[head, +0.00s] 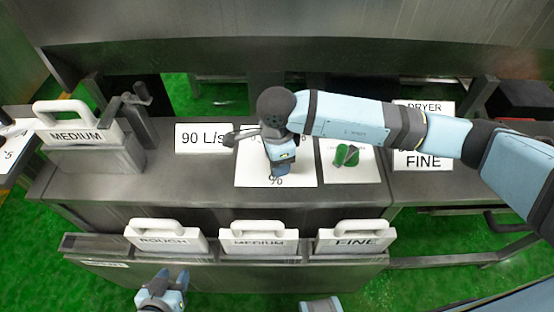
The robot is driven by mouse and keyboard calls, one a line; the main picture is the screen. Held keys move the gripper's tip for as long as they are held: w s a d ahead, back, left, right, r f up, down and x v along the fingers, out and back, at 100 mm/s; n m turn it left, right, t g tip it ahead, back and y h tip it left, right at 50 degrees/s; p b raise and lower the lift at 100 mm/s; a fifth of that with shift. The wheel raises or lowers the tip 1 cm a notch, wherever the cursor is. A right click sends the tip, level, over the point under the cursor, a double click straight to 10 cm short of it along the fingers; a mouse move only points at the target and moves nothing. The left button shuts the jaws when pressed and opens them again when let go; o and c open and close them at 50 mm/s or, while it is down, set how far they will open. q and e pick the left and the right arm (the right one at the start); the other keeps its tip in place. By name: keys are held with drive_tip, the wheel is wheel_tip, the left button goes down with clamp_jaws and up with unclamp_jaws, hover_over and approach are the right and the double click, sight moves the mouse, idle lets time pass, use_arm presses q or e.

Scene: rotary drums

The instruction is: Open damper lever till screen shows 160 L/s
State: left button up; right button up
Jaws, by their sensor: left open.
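The screen (200,138) on the grey bench reads 90 L/s, its right end partly covered. Right of it lies a white scale plate (250,175) with a % sign. A dark grey lever (240,135) reaches from the screen's right end towards my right wrist; its other end is hidden. My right arm comes in from the right, and my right gripper (278,168) points down over the plate. Its fingertips are too hidden to tell their state or any contact with the lever. My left gripper (171,281) is open and empty at the bottom left, in front of the bench.
A white plate with a green control (347,155) lies right of the scale. A rack (230,278) holds ROUGH, MEDIUM and FINE handled plates along the front. A MEDIUM plate (75,133) stands on a grey box at left. DRYER and FINE signs (423,162) are at right.

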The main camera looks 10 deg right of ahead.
wheel_tip(320, 180, up, 13)
idle(0.3)
idle(0.4)
drive_tip(key=shift+f, duration=0.1)
